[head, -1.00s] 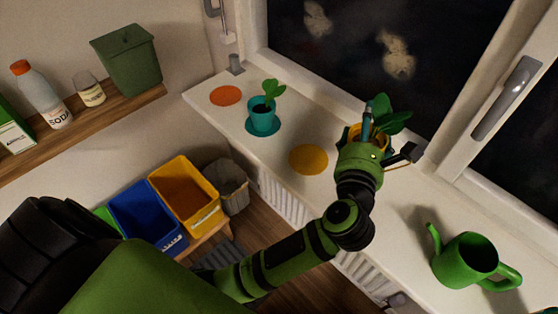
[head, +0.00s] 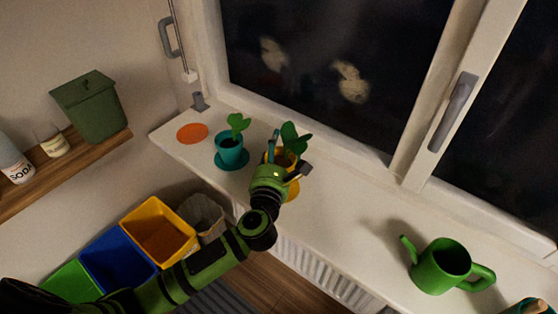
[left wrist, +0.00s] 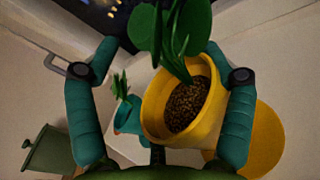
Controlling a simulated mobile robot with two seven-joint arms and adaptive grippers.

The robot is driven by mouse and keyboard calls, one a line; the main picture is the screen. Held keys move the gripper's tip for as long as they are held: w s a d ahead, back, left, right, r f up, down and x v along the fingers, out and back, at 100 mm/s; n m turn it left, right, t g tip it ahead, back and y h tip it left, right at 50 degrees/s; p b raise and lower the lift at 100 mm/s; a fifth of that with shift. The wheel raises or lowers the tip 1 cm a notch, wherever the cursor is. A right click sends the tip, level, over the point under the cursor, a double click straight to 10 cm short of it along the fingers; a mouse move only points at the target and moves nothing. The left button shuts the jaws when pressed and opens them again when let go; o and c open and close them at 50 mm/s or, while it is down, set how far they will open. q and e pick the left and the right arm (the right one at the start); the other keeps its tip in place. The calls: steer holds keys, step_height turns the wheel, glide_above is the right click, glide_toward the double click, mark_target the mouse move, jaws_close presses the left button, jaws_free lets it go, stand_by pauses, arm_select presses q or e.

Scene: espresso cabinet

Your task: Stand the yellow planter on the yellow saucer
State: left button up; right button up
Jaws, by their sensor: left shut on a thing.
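My left gripper (head: 288,158) is shut on the yellow planter (head: 282,156), which holds soil and a green leafy plant. The gripper hides much of the planter in the head view. In the left wrist view the planter (left wrist: 152,112) sits between the two teal fingers. The yellow saucer (head: 293,189) lies on the sill, partly hidden behind my gripper. In the left wrist view the saucer (left wrist: 268,142) shows beyond the planter, to its right. The planter is not centred over it in that view; its height above the sill is hard to tell. My right gripper is out of view.
A teal planter (head: 229,144) stands on a teal saucer (head: 231,166) close left of my gripper. An orange saucer (head: 192,133) lies empty farther left. A green watering can (head: 442,266) stands at the right. The sill (head: 350,220) between is clear. The window runs behind.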

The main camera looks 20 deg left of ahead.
mark_target(279, 162)
arm_select(q)
steer(key=shift+f, duration=1.8)
steer(key=shift+f+b, duration=0.2)
steer(key=shift+b, duration=0.1)
steer(key=o, duration=1.4)
steer(key=shift+r, duration=0.2)
steer(key=s, duration=0.3)
steer(key=s+d+b, duration=0.1)
steer(key=s, duration=0.3)
steer(key=s+b, duration=0.1)
steer(key=s, duration=0.2)
steer(key=shift+s+d+f, duration=0.1)
steer(key=shift+s+d, duration=0.05)
steer(key=shift+s, duration=0.15)
steer(key=shift+s+d, duration=0.1)
steer(key=shift+s, duration=0.65)
